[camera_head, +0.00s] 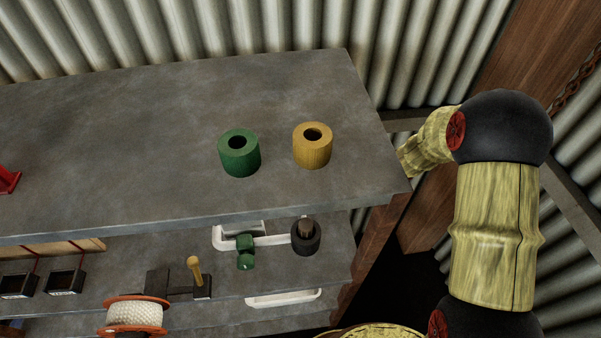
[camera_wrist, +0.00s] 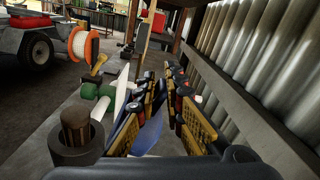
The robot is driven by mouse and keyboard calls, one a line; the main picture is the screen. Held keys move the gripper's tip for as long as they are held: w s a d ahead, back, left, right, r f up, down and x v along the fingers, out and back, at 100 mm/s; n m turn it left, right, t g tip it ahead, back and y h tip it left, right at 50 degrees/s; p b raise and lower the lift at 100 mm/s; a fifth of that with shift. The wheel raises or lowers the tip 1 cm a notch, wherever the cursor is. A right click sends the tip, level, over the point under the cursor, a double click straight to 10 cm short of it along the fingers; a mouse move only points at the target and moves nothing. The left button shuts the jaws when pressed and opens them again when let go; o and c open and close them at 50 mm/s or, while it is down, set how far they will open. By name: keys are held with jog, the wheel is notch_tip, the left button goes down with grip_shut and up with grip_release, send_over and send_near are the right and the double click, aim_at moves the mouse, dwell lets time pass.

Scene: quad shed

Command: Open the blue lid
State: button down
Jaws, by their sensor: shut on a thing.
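The blue lid (camera_wrist: 151,134) shows in part in the wrist view, as a smooth blue surface low between the fingers. My gripper (camera_wrist: 166,88), with yellow and black fingers, is closed in on it. The fingers cover much of the lid, so its hinge and how far it stands open cannot be told. In the head view neither the lid nor my gripper shows; my arm passes down at the right of the shelf.
A dark ring with a brown peg (camera_wrist: 75,128) stands close left of my fingers. A green fitting (camera_head: 245,252) and white pipe lie on the lower shelf. Green (camera_head: 239,160) and yellow (camera_head: 313,152) cylinders stand on the top shelf (camera_head: 120,140). A corrugated wall (camera_wrist: 255,65) is close at right.

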jog(key=shift+w+r+p, duration=0.2)
jog(key=shift+r+p, duration=0.1)
jog(key=shift+s+d+r+p, duration=0.1)
jog(key=shift+s+r+p, duration=0.2)
jog(key=shift+p, duration=0.55)
jog(key=shift+s+d+r+p, duration=0.1)
jog(key=shift+s+r+p, duration=0.1)
jog(key=shift+s+p, duration=0.65)
jog(key=shift+w+f, duration=0.15)
jog(key=c, duration=2)
grip_release()
jog(key=shift+f, duration=0.1)
jog(key=shift+o, duration=0.2)
jog(key=w+d, duration=0.2)
jog(key=d, duration=1)
